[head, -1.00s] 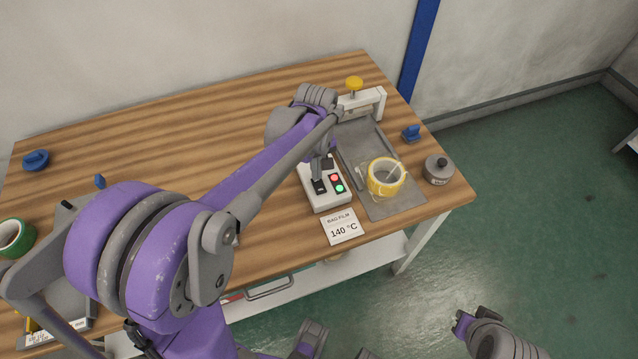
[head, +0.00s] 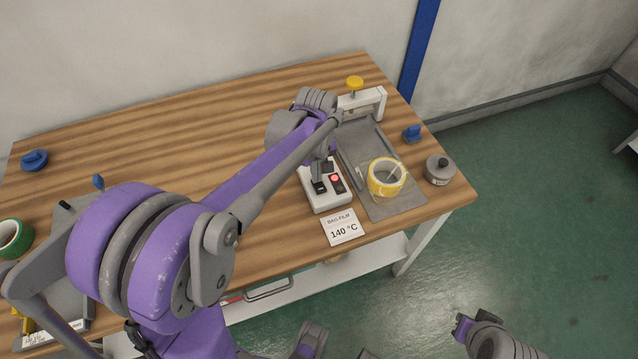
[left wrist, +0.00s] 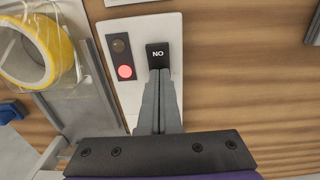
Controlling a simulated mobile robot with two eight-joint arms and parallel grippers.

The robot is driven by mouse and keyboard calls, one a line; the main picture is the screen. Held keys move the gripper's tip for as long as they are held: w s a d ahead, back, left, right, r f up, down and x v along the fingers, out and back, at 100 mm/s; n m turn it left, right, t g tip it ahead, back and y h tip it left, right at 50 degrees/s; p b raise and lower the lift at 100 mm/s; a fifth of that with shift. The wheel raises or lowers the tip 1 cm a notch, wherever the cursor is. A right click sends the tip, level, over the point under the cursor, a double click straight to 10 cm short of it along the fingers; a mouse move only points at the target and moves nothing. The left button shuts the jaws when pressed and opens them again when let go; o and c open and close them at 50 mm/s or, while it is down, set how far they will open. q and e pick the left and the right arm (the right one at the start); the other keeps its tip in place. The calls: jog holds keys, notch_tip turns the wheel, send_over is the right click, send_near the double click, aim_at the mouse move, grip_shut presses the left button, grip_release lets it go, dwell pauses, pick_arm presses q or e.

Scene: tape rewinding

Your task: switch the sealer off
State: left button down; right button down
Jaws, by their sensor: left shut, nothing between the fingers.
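The white control box (head: 328,199) stands on the table beside the sealer's grey bed (head: 362,149). Its black rocker switch (left wrist: 157,54) shows lettering that reads upside down as ON in the left wrist view. The red lamp (left wrist: 125,72) is lit and the other lamp (left wrist: 119,46) is dark. My left gripper (left wrist: 160,78) is shut and empty, with its fingertips at the near edge of the switch; I cannot tell whether they touch it. The fingers cover the switch's near end. A grey and purple part of my right arm shows at the lower right, its fingers unclear.
A yellow tape roll (head: 386,177) sits on the grey plate right of the box. A white bracket with a yellow knob (head: 354,82) stands behind. A 140 °C card (head: 343,228) lies in front. A grey weight (head: 438,170) stands near the right table edge.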

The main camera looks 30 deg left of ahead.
pick_arm(q)
notch_tip(320, 180, up, 7)
jog(key=p, duration=0.4)
dwell(0.4)
jog(key=s+d+m+t, duration=0.2)
jog(key=s+d+m, duration=0.1)
jog(key=s+m, duration=0.2)
jog(key=s+d+m+t+p, duration=0.1)
jog(key=s+d+m+t, duration=0.2)
jog(key=s, duration=0.7)
jog(key=shift+s+d+m, duration=0.25)
jog(key=shift+d+m, duration=0.15)
jog(key=shift+m, duration=0.6)
jog(key=shift+a+r, duration=0.1)
